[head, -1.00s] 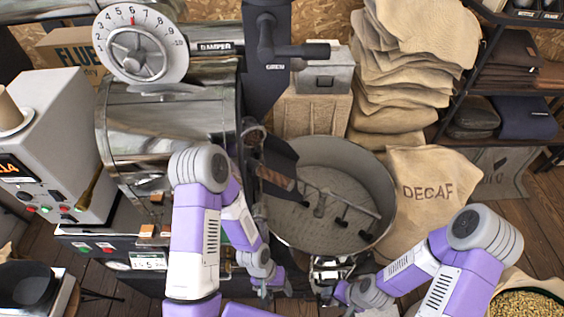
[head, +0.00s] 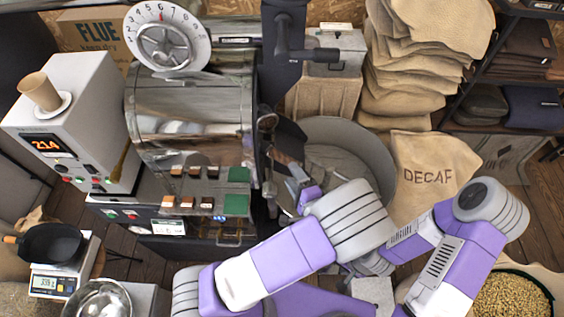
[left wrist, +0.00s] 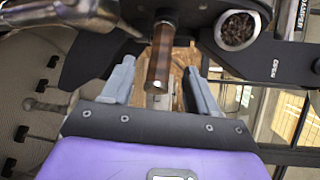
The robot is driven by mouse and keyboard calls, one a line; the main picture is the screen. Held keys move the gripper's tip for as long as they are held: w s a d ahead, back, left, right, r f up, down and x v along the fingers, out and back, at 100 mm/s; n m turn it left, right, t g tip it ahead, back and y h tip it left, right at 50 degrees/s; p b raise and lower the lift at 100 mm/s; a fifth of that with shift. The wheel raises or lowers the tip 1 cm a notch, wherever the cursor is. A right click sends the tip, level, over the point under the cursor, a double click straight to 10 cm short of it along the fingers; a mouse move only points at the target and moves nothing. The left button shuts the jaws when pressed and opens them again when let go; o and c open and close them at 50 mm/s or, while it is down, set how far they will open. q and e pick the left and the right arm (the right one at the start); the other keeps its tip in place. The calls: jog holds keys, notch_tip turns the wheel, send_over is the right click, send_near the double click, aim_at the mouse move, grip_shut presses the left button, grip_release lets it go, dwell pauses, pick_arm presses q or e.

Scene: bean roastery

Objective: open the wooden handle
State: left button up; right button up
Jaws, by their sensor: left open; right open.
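The wooden handle (left wrist: 161,58) is a brown striped grip. In the left wrist view it points from the machine's dark front plate down between my fingers. My left gripper (left wrist: 160,76) is open, one finger on each side of the handle with gaps showing, so it is not gripped. In the head view my left gripper (head: 298,186) is at the roaster's front, beside the dark chute (head: 289,140); the handle is hard to make out there. My right forearm shows at the right, but its gripper is hidden behind my left arm.
The round cooling tray (head: 372,150) lies right of the gripper. The steel roaster drum (head: 190,115) is to the left, with a row of switches (head: 192,172) below. The sight glass (left wrist: 237,30) is near the handle. A DECAF sack (head: 430,175) stands at right.

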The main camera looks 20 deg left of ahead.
aim_at(287, 161)
pick_arm(q)
jog(key=shift+m+t, duration=0.3)
jog(key=shift+t, duration=0.1)
jog(key=x, duration=0.3)
jog(key=p+x, duration=0.1)
jog(key=x, duration=0.3)
jog(key=shift+w+d+f, duration=0.2)
jog(key=shift+w+d, duration=0.05)
jog(key=shift+w, duration=0.05)
grip_shut()
